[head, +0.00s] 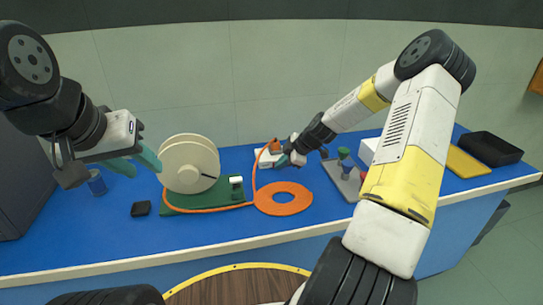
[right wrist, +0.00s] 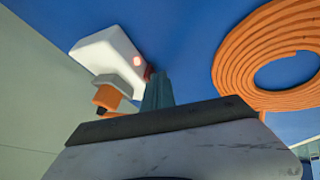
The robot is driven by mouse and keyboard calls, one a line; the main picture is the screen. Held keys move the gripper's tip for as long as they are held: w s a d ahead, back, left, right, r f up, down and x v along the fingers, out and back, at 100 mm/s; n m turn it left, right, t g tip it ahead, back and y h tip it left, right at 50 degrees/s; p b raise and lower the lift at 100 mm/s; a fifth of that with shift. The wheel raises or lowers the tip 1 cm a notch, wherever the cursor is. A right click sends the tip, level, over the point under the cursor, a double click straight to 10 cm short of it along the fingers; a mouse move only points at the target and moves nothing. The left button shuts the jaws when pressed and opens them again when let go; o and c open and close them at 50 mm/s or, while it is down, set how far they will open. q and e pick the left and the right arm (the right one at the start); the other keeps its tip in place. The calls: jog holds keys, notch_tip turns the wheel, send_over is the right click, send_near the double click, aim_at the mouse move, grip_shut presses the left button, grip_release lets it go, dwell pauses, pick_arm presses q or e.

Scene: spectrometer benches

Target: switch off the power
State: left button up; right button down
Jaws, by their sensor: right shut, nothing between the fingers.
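A white power box (head: 264,161) sits on the blue bench, with an orange plug (head: 275,146) and an orange cord at it. In the right wrist view the box (right wrist: 106,50) shows a glowing red spot (right wrist: 137,60) on its side, and the orange plug (right wrist: 110,97) is at its lower end. My right gripper (head: 285,160) is shut and empty; its teal fingertips (right wrist: 157,92) are close to the red spot. I cannot tell whether they touch the box. My left gripper (head: 135,163) is open and empty, above the left part of the bench.
A coil of orange cord (head: 263,200) lies in front of the box. A pale spool (head: 188,165) stands on a green base (head: 212,195) to its left. A black tray (head: 491,149) is at right.

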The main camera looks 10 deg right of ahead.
jog(key=shift+w+a+r+g, duration=0.1)
jog(key=shift+w+r+g, duration=0.15)
jog(key=shift+w, duration=0.2)
jog(key=shift+s+f, duration=0.1)
jog(key=shift+s, duration=0.05)
jog(key=shift+r, duration=0.85)
